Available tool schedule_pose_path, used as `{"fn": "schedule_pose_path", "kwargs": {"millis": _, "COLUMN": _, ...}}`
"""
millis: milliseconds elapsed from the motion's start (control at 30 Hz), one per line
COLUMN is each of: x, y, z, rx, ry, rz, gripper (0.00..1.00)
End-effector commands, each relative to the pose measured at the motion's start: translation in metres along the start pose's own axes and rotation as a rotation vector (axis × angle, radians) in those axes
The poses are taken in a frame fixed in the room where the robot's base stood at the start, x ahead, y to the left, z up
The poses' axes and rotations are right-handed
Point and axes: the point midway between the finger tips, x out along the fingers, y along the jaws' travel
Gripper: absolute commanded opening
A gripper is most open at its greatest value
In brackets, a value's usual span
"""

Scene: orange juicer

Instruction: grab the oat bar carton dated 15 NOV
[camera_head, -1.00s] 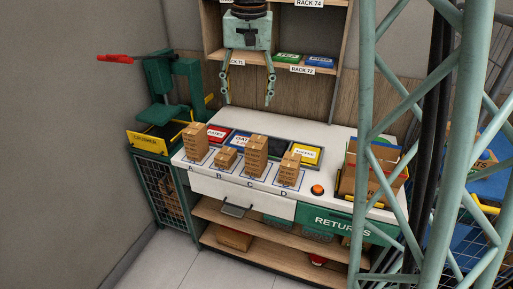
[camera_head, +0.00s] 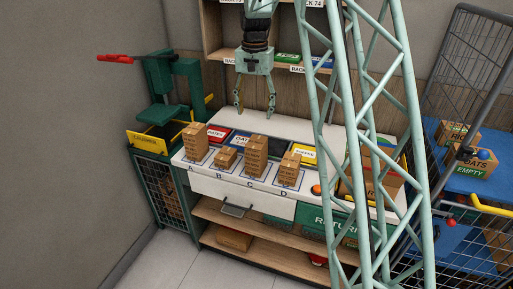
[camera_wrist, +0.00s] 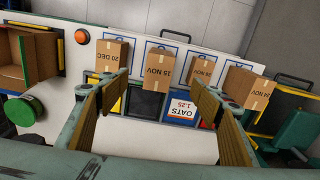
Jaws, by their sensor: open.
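In the wrist view the carton dated 15 NOV (camera_wrist: 160,70) is brown and tall, second from the left, between my fingers in the picture. In the head view it appears to be the tall carton on pad C (camera_head: 256,155). My gripper (camera_head: 255,107) is open and empty, above and behind the carton row; its two fingers also show in the wrist view (camera_wrist: 160,90). A carton dated 20 DEC (camera_wrist: 112,56) is left of the 15 NOV carton in the wrist view.
A blue OATS panel (camera_wrist: 181,112) lies behind the row on the white counter (camera_head: 208,184). A green press (camera_head: 160,85) stands left. An orange button (camera_head: 316,189) and an open box (camera_head: 372,185) are right. The rack shelf (camera_head: 228,52) is behind my gripper.

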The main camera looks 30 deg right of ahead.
Motion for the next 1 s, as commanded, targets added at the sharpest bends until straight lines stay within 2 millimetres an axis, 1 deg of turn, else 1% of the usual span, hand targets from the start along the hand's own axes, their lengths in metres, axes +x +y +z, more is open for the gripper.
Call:
{"fn": "schedule_pose_path", "kwargs": {"millis": 33, "x": 0.009, "y": 0.000, "z": -0.007, "rx": 0.011, "ry": -0.005, "rz": 0.003, "gripper": 0.58}}
{"fn": "schedule_pose_path", "kwargs": {"millis": 100, "x": 0.018, "y": 0.001, "z": -0.014, "rx": 0.024, "ry": -0.009, "rz": 0.005, "gripper": 0.58}}
{"fn": "schedule_pose_path", "kwargs": {"millis": 300, "x": 0.035, "y": 0.000, "z": -0.027, "rx": 0.045, "ry": -0.017, "rz": 0.009, "gripper": 0.58}}
{"fn": "schedule_pose_path", "kwargs": {"millis": 800, "x": 0.038, "y": 0.001, "z": -0.030, "rx": 0.050, "ry": -0.018, "rz": 0.010, "gripper": 0.58}}
{"fn": "schedule_pose_path", "kwargs": {"millis": 1000, "x": 0.049, "y": 0.001, "z": -0.030, "rx": 0.050, "ry": -0.018, "rz": 0.010, "gripper": 0.58}}
